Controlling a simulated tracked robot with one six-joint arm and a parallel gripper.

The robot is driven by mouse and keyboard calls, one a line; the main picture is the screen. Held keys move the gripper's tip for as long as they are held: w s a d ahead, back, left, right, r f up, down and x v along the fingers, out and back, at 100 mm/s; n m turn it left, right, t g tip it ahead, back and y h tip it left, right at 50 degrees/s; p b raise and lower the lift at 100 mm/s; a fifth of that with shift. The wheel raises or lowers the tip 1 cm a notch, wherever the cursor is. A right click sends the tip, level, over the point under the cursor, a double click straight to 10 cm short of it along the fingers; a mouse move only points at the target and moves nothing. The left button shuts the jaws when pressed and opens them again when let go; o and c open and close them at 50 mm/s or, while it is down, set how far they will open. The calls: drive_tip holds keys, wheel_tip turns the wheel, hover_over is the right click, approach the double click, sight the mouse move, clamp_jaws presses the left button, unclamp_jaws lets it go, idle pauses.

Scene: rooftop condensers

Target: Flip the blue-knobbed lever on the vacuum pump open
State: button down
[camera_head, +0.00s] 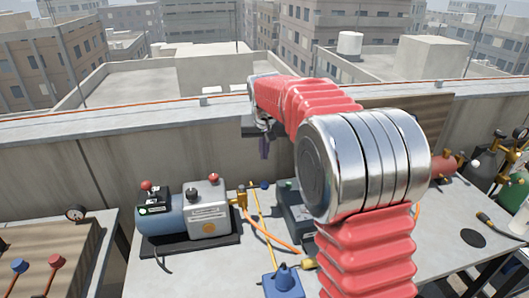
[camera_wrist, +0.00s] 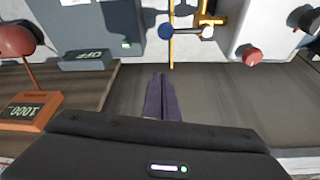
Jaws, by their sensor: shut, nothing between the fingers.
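The vacuum pump (camera_head: 205,215) has a blue cylinder, a light grey body and red knobs on top. It stands on the bench, and part of its pale body (camera_wrist: 268,25) shows at upper right in the wrist view. A brass valve (camera_head: 241,196) is on its right side, with a blue knob (camera_head: 264,184) beside it. The wrist view shows the blue knob (camera_wrist: 165,30) next to the brass fitting (camera_wrist: 206,17). My gripper (camera_head: 264,150) hangs above and behind the knob, apart from it. Its dark purple fingers (camera_wrist: 162,95) are shut and empty.
A dark grey-green box (camera_head: 297,215) stands right of the valve, partly behind my arm. A yellow rod (camera_head: 260,215) and an orange hose (camera_head: 275,238) run near the valve. An orange gauge box (camera_wrist: 32,110) is at left in the wrist view. A parapet wall (camera_head: 120,160) backs the bench.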

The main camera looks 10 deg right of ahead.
sight(256, 186)
wheel_tip(256, 186, down, 8)
drive_tip(key=s, duration=0.1)
drive_tip(key=shift+s+a+r, duration=0.15)
drive_tip(key=shift+s+r, duration=0.05)
idle(0.6)
idle(0.3)
